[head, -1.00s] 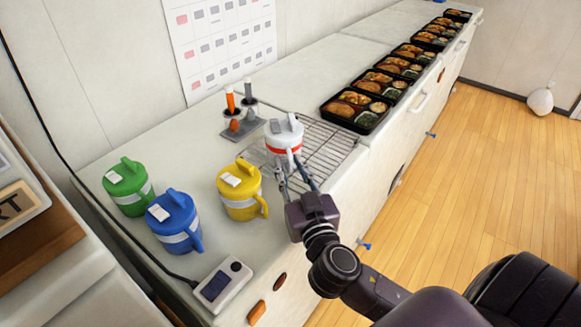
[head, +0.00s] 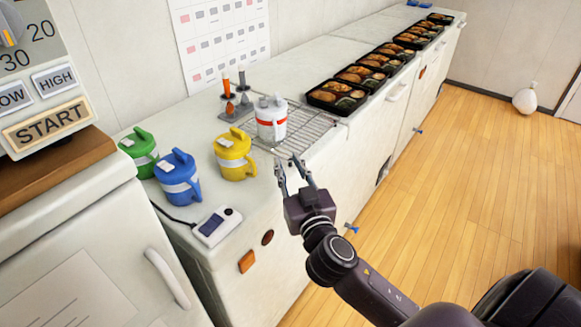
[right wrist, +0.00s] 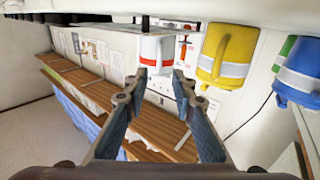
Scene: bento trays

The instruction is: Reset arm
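My right gripper (head: 288,163) is open and empty in the head view, just in front of the counter edge side of the wire rack (head: 313,128). A white mug with a red band (head: 271,122) and a lid stands upright on the rack, a short gap beyond the fingertips. In the right wrist view the spread fingers (right wrist: 159,78) show with the white mug (right wrist: 157,52) between and beyond them, not gripped. My left gripper is in neither view.
Yellow (head: 233,155), blue (head: 178,178) and green (head: 139,150) lidded mugs stand left of the rack. A small device (head: 216,227) lies near the counter edge. Several bento trays (head: 338,97) line the counter at the back.

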